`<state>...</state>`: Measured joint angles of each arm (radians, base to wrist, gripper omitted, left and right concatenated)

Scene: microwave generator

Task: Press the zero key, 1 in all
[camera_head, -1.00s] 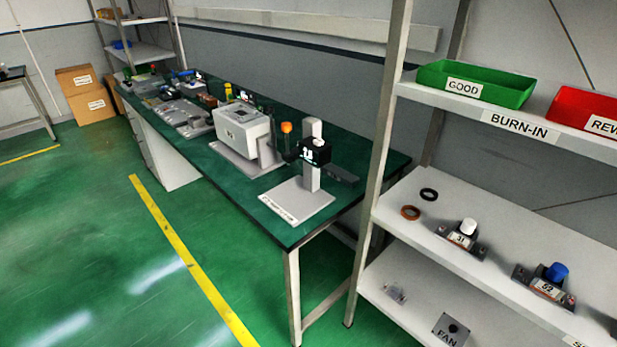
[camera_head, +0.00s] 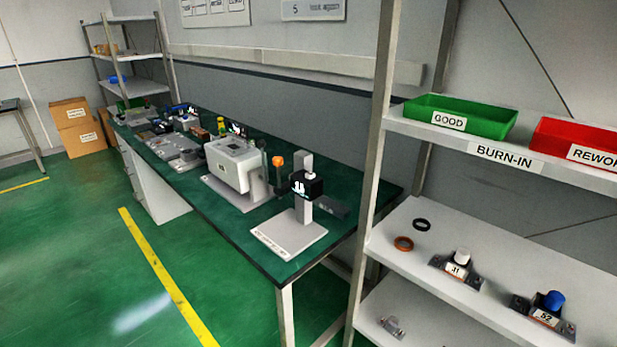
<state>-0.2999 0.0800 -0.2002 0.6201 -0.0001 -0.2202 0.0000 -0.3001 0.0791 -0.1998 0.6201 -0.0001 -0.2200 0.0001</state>
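No key marked zero can be made out from here. On the green workbench (camera_head: 235,237), a grey-white box-shaped device (camera_head: 229,163) stands on a flat base. Right of it is a stand with a post, a black head with a small lit display (camera_head: 307,185) and a white base plate (camera_head: 289,236). An orange knob (camera_head: 278,161) on a dark stem is between them. Several smaller instruments sit farther back on the bench, too small to read. Neither of my grippers is in view.
A shelf rack on the right holds a green GOOD bin (camera_head: 461,116), a red REWORK bin (camera_head: 580,142), and parts marked 31 (camera_head: 457,268) and 52 (camera_head: 545,315). Cardboard boxes (camera_head: 77,126) stand at the far left. The green floor beside the yellow line (camera_head: 165,275) is clear.

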